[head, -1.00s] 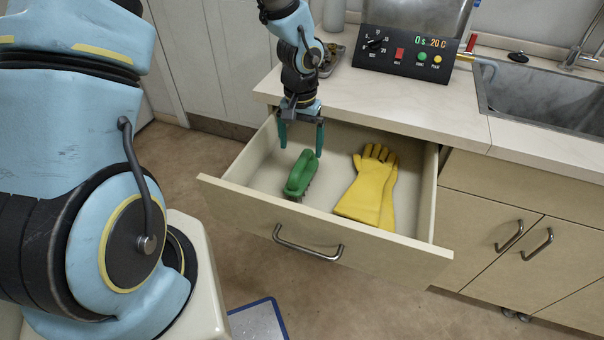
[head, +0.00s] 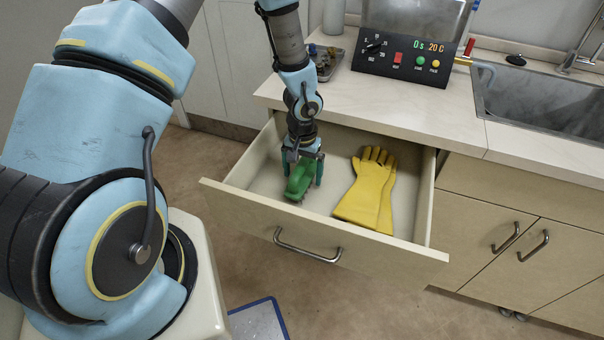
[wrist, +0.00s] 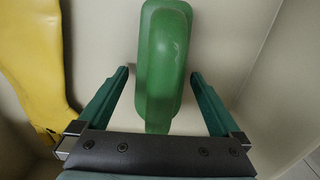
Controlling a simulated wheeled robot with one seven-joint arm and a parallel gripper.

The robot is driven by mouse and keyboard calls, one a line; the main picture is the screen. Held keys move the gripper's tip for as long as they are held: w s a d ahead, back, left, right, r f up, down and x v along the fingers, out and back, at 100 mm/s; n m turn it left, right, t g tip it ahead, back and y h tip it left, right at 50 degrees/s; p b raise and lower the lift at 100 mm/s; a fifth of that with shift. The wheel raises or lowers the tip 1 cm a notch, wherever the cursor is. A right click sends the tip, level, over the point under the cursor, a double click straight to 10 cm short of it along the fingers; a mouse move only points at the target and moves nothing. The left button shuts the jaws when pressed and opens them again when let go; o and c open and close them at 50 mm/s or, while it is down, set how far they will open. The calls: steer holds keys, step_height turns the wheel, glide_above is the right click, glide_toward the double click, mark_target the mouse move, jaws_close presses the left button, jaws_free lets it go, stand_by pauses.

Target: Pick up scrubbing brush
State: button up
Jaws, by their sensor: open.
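The green scrubbing brush (head: 297,184) lies in the open drawer (head: 262,206), left of the yellow gloves. My gripper (head: 303,178) is down inside the drawer, at the brush. In the wrist view the brush (wrist: 163,60) lies lengthwise between the two teal fingers of my gripper (wrist: 160,75). The fingers are open, with a gap on each side of the brush. In the head view the gripper hides the far part of the brush.
Yellow rubber gloves (head: 368,192) lie in the drawer to the right of my gripper; one also shows in the wrist view (wrist: 32,55). The drawer walls surround the gripper. The counter (head: 410,112) above holds a control box (head: 408,60) and a small tray (head: 327,62).

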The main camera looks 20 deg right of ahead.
steer(key=c, duration=1.4)
steer(key=shift+r, duration=0.1)
step_height(320, 180, up, 10)
steer(key=shift+f+b, duration=0.1)
steer(key=shift+b, duration=0.55)
